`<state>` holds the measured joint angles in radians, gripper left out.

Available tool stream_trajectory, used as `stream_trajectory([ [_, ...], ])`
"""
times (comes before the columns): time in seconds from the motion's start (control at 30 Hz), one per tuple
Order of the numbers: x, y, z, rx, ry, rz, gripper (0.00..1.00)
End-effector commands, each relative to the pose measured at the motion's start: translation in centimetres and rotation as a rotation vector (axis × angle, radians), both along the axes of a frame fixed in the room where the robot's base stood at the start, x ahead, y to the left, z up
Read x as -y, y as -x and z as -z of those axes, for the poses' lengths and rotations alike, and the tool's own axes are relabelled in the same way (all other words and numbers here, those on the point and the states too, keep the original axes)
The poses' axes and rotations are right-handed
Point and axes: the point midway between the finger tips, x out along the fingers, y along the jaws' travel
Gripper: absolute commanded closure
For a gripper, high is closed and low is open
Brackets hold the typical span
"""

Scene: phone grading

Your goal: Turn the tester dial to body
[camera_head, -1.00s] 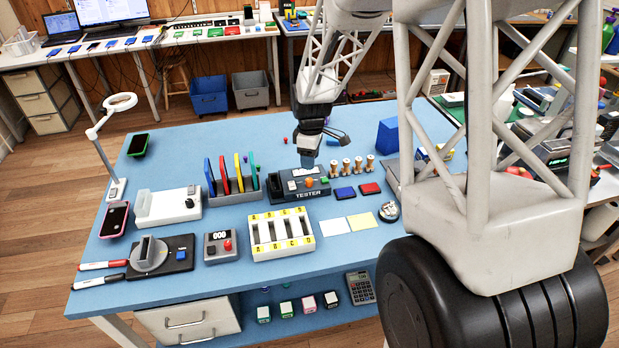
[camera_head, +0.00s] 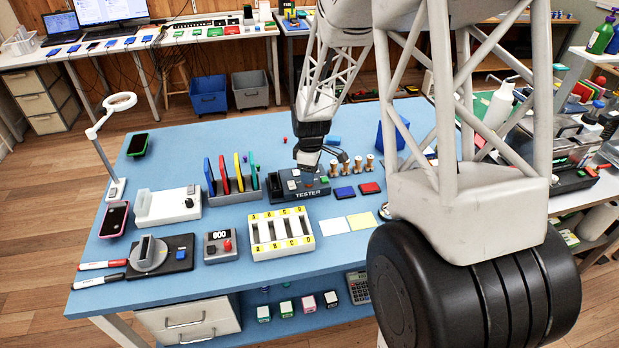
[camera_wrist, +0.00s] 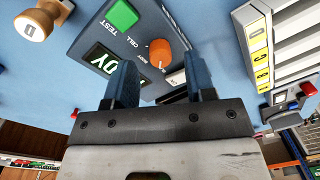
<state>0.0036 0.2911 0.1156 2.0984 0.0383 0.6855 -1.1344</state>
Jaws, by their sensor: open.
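The tester (camera_head: 308,195) is a dark grey-blue box near the middle of the blue table. In the wrist view its orange dial (camera_wrist: 166,55) shows beside a green TEST button (camera_wrist: 122,14) and a lit display (camera_wrist: 101,58). Small labels surround the dial; CELL is legible, the others are unclear. My gripper (camera_wrist: 163,76) is open, with its two blue fingers apart. In the picture, the dial lies just above the gap between the fingertips; contact is not clear. In the head view my gripper (camera_head: 308,164) is over the tester's back and hides part of its top.
Wooden-handled stamps (camera_head: 345,165) stand close to the tester's right. A rack of coloured upright plates (camera_head: 231,183) stands to its left. A white slotted A–D tray (camera_head: 281,232) is in front. Blue (camera_head: 345,193) and red (camera_head: 370,188) pads lie at the right front.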

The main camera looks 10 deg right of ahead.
Motion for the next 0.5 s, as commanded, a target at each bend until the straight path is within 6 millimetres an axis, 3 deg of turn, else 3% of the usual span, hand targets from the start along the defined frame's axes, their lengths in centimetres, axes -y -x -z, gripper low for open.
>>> stream_trajectory([
  [0.2, 0.0, 0.0, 1.7, 0.000, 0.000, 0.000, 0.50],
  [0.5, -0.1, 0.1, 2.2, 0.001, 0.000, 0.000, 0.50],
])
